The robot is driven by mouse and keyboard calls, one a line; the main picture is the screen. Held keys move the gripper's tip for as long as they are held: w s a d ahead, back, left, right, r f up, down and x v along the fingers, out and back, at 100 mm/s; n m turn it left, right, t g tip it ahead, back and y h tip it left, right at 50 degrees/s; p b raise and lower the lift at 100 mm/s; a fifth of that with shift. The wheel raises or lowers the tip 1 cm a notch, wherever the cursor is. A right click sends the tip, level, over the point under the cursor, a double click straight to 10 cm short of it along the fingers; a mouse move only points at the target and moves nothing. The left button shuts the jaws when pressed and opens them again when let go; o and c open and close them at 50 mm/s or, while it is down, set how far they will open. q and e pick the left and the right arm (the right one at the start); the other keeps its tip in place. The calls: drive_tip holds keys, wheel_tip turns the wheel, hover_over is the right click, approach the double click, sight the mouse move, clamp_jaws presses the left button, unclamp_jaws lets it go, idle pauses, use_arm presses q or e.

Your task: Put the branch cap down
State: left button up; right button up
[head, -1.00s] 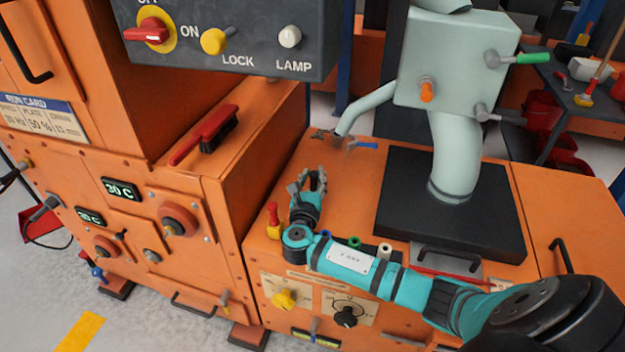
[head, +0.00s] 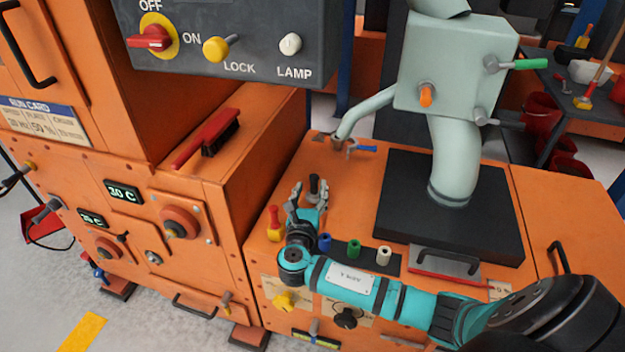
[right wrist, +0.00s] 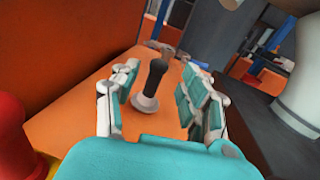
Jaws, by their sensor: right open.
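What looks like the branch cap is a black upright handle on a round grey base. It stands on the orange bench top, handle up, in the right wrist view (right wrist: 150,88); its black handle also shows in the head view (head: 314,184). My right gripper (head: 308,192) is open, its fingers to either side of the cap, with a visible gap on both sides in the right wrist view (right wrist: 160,82). The cap's base is hidden behind the gripper in the head view. My left gripper is not in view.
A red-and-yellow object (head: 274,224) stands left of the gripper. A dark strip with blue, green (head: 354,249) and white pegs lies to the right. Behind are the bent pale pipe (head: 362,112) and a black plate (head: 400,218) under the pale-green housing.

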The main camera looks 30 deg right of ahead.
drive_tip(key=shift+v, duration=1.2)
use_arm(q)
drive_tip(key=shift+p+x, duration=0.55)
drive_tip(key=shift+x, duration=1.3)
use_arm(e)
drive_tip(key=shift+v, duration=2.65)
